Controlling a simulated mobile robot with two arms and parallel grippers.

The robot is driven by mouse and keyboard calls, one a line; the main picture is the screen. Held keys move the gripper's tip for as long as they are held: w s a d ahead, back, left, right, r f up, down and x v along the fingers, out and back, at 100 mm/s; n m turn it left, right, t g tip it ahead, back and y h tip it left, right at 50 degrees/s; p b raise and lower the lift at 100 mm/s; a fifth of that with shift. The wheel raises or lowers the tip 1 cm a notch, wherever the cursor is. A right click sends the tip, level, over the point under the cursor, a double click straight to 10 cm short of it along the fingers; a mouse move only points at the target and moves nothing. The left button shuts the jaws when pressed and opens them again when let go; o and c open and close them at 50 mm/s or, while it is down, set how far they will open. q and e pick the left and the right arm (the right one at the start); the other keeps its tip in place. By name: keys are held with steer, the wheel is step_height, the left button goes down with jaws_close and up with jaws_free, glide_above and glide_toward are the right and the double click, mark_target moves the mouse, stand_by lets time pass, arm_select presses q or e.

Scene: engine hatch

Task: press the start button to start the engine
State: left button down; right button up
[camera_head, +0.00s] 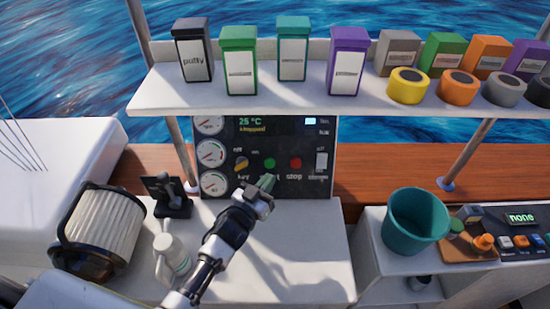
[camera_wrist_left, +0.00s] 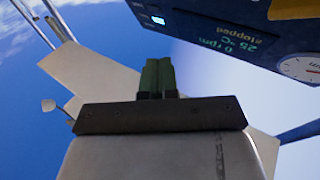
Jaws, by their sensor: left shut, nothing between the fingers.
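The engine panel (camera_head: 310,135) stands upright behind the white counter, with gauges on its left and a display reading 25 °C and "stopped". The green start button (camera_head: 270,163) sits left of the red stop button (camera_head: 295,162); the start label is partly hidden by my gripper. My left gripper (camera_head: 267,182) is shut and empty, its tips just below the green button; I cannot tell whether they touch the panel. In the left wrist view its green fingers (camera_wrist_left: 158,78) are together, with part of the panel (camera_wrist_left: 240,30) at the upper right. My right gripper is not in view.
A shelf (camera_head: 300,97) with several boxes and round tins overhangs the panel. A large filter (camera_head: 103,230), a black lever (camera_head: 170,195) and a white jug (camera_head: 172,258) stand left of my arm. A teal bucket (camera_head: 415,220) stands at the right. The counter's right part is clear.

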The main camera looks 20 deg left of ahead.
mark_target(268, 168)
arm_select(q)
steer(key=w+f+b, duration=0.1)
steer(key=w+b, duration=0.1)
steer(key=w+a+f+b, duration=0.1)
steer(key=w+b, duration=0.1)
steer(key=w, duration=0.1)
steer(key=w+a+f+b, duration=0.1)
steer(key=w+b, duration=0.1)
steer(key=shift+w+a+f, duration=0.2)
steer(key=shift+f, duration=0.1)
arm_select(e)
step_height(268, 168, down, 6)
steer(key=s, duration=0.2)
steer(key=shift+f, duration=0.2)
arm_select(q)
steer(key=shift+b, duration=0.3)
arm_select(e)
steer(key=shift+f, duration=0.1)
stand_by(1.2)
arm_select(q)
steer(key=shift+w+f, duration=0.15)
steer(key=shift+w, duration=0.2)
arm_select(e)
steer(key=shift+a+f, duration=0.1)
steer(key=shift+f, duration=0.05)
